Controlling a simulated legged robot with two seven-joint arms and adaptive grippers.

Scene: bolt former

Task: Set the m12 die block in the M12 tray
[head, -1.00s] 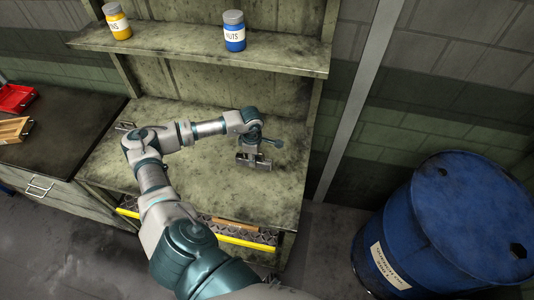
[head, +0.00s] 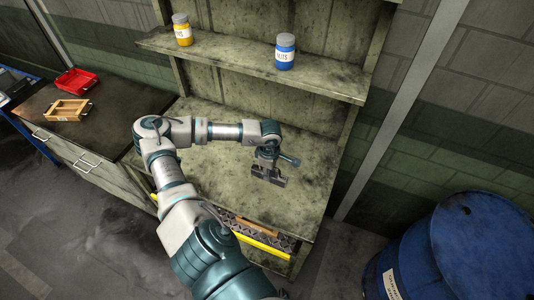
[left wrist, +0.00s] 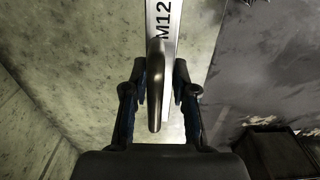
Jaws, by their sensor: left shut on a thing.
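My left gripper (head: 268,172) is above the worn green bench in the head view, its fingers pointing down. In the left wrist view my left gripper (left wrist: 158,105) is shut on the m12 die block (left wrist: 163,22), a pale metal piece marked M12, by a rounded bronze-coloured handle. In the head view the block is too small and dark to tell from the fingers. No tray in view has a legible M12 mark. My right gripper is not in view.
A red tray (head: 77,80) and a wooden tray (head: 69,110) stand on the dark cabinet top at left. A yellow jar (head: 183,34) and a blue jar (head: 285,56) stand on the shelf (head: 230,64). A blue drum (head: 470,245) is at lower right.

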